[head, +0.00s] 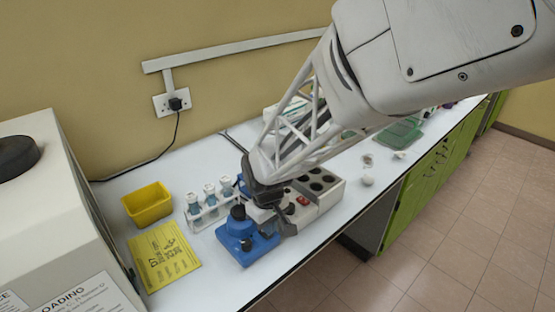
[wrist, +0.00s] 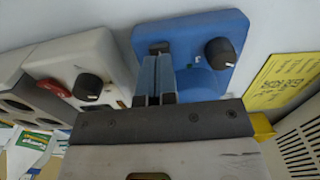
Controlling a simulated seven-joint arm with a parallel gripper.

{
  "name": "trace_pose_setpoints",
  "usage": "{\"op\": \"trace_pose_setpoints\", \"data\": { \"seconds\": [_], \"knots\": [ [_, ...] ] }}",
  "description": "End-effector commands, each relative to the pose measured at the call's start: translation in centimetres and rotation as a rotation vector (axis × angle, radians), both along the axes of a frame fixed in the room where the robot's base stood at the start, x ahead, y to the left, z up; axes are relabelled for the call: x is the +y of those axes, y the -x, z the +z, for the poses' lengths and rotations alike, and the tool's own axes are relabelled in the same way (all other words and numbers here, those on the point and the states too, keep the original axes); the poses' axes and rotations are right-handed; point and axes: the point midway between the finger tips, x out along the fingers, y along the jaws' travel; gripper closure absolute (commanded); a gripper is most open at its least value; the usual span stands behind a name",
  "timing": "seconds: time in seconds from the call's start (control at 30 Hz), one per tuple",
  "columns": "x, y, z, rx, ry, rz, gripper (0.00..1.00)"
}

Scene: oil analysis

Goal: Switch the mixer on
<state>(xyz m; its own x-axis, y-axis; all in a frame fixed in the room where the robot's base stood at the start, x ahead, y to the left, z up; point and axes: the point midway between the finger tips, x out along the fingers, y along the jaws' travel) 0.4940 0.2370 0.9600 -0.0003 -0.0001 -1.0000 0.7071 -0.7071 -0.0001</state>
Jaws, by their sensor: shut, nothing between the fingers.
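The mixer, a blue block (head: 240,257) with a round blue top cup, stands on the bench in the head view. It also shows in the wrist view (wrist: 190,28), with a black knob (wrist: 220,53) on its right and a small dark part, perhaps a switch (wrist: 159,46), on its left. My gripper (head: 270,224) is at the mixer's right side in the head view. In the wrist view its shut, empty fingers (wrist: 157,62) point at the small dark part and partly cover it. I cannot tell whether they touch it.
A grey-white block heater (head: 325,204) with round wells, a red switch (head: 303,200) and a black knob stands close right of the mixer. A tube rack (head: 210,213), yellow box (head: 147,204) and yellow sheet (head: 164,257) lie to the left. The bench's front edge is near.

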Motion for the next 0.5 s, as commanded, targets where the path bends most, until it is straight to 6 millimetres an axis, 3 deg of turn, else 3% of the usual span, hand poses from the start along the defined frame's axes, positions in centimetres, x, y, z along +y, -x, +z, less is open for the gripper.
{"op": "trace_pose_setpoints", "data": {
  "seconds": [0.5],
  "knots": [
    [0.01, -0.01, -0.56, 0.0, 0.0, 0.0, 1.0]
  ]
}}
